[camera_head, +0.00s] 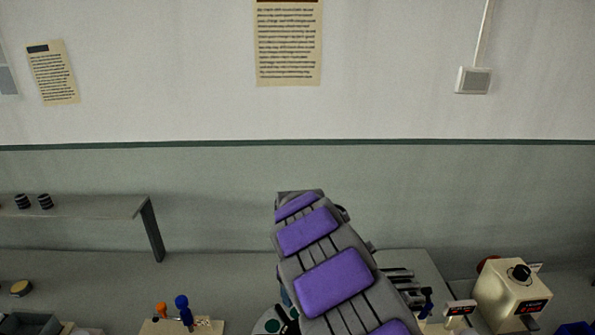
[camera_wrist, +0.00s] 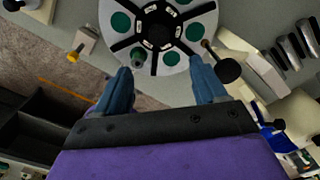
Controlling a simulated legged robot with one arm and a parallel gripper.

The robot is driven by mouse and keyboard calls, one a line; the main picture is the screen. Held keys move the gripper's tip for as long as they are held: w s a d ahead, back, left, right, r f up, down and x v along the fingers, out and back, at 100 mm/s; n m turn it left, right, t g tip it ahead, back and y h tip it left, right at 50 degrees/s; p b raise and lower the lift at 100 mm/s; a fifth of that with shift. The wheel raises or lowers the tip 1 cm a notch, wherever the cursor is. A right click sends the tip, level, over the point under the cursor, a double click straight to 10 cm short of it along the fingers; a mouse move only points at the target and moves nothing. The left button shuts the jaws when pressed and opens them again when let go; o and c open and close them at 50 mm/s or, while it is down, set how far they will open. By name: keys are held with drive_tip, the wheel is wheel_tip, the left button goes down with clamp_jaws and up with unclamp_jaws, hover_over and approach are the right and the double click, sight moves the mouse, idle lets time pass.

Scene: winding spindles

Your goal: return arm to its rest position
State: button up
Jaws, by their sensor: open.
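My arm, with purple pads, rises through the middle of the head view and hides what lies behind it. My gripper (camera_wrist: 160,68) shows in the wrist view with two blue fingers spread apart and nothing held between them. Beyond the fingertips is a white round plate (camera_wrist: 185,66) with black spokes and green discs. A part of this plate (camera_head: 268,325) also shows at the bottom of the head view, left of my arm. I cannot tell the exact gap between the fingertips and the plate.
A cream machine (camera_head: 512,297) with a black knob stands at the right. A small board (camera_head: 157,327) holds orange and blue pegs at the lower left. A raised shelf (camera_head: 95,208) carries two dark spools. The wall above is clear of obstacles near my arm.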

drive_tip(key=s+d+r+n+b, duration=0.1)
drive_tip(key=s+d+r+n, duration=0.4)
drive_tip(key=s, duration=0.3)
drive_tip(key=s+d+r+n+b, duration=0.1)
drive_tip(key=s+d+r+n, duration=0.2)
drive_tip(key=s+d+n, duration=0.35)
drive_tip(key=s+d+f+n+g+b, duration=0.1)
drive_tip(key=s+n, duration=0.6)
drive_tip(key=s, duration=0.5)
drive_tip(key=s+d+f+n+g, duration=0.1)
drive_tip(key=s+d+n, duration=0.1)
drive_tip(key=s+n, duration=0.5)
drive_tip(key=s, duration=0.5)
drive_tip(key=shift+s+b, duration=0.35)
drive_tip(key=shift+s, duration=0.05)
drive_tip(key=shift+f+n, duration=0.1)
drive_tip(key=shift+n, duration=0.15)
drive_tip(key=shift+c, duration=0.2)
